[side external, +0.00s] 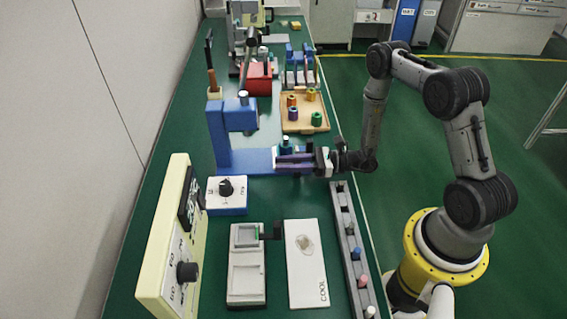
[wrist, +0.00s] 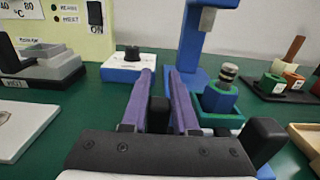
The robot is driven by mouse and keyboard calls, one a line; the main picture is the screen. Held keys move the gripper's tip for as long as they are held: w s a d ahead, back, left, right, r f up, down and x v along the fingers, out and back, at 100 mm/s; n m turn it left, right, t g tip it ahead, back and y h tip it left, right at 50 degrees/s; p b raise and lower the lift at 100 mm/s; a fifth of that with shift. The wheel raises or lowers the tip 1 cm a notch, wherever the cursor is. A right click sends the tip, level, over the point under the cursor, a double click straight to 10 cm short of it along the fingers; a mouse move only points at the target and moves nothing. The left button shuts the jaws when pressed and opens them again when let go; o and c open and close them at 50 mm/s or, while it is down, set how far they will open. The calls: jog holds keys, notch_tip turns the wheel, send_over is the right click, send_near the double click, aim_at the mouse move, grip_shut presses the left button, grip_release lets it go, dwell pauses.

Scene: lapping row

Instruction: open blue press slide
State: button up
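The blue press (side external: 218,130) stands on the green bench, with its tall column and overhanging head; it also shows in the wrist view (wrist: 190,50). Its base runs right toward the bench edge. A green-walled tray (wrist: 222,120) on the base carries a blue part with a metal top (wrist: 228,75). My gripper (side external: 278,161) is low over the right end of the base, its purple fingers pointing left; they also show in the wrist view (wrist: 160,72). The fingers are apart, with a black upright piece (wrist: 160,115) between them. I cannot tell whether they touch it. Another black piece (wrist: 262,140) stands to their right.
A blue-and-white knob box (side external: 227,195) and cream control panel (side external: 172,245) are nearer the camera. A wooden tray (side external: 303,126) of coloured parts lies beyond the press. A grey rack (side external: 346,230), white COOL plate (side external: 306,280) and grey fixture (side external: 246,285) fill the near bench.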

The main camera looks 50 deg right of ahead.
jog(key=o, duration=0.4)
jog(key=v, duration=1.3)
jog(key=shift+s+d, duration=0.25)
jog(key=shift+s, duration=0.05)
jog(key=shift+a, duration=0.1)
